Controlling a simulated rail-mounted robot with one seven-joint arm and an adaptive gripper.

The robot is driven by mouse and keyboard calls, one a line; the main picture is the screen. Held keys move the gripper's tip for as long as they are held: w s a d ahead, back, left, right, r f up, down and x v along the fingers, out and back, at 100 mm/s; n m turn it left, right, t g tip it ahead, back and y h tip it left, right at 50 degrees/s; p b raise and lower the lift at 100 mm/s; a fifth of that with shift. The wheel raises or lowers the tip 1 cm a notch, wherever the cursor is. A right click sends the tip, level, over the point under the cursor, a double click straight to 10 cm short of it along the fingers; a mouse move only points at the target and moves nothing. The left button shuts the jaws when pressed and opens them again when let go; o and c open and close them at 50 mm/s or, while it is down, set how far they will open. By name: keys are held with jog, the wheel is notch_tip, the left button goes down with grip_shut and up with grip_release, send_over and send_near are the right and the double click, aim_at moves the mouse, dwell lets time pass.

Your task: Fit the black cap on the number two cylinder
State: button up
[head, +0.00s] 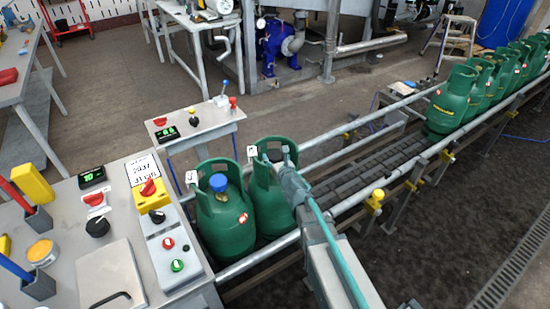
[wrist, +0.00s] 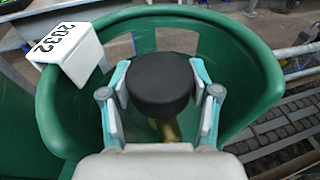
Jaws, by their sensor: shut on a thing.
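My gripper (head: 280,162) is shut on the black cap (wrist: 161,84), with one finger on each side of it. The cap is inside the green collar of the second cylinder (head: 271,205), over its brass valve (wrist: 168,129). The valve shows just below the cap; I cannot tell whether the cap is seated on it or slightly above. In the wrist view, a white tag (wrist: 68,50) reading 2032 hangs on the collar rim. The first cylinder (head: 225,222), at the left, wears a blue cap (head: 218,183).
The roller conveyor (head: 362,165) runs to the upper right, where several green cylinders (head: 455,100) stand in a row. Metal rails (head: 400,172) flank it. A control panel (head: 163,235) and a workbench stand left of the two near cylinders. The middle rollers are clear.

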aim_at(275, 155)
jog(key=shift+f, duration=0.25)
jog(key=o, duration=1)
jog(key=shift+r, duration=0.2)
jog(key=shift+r, duration=4.85)
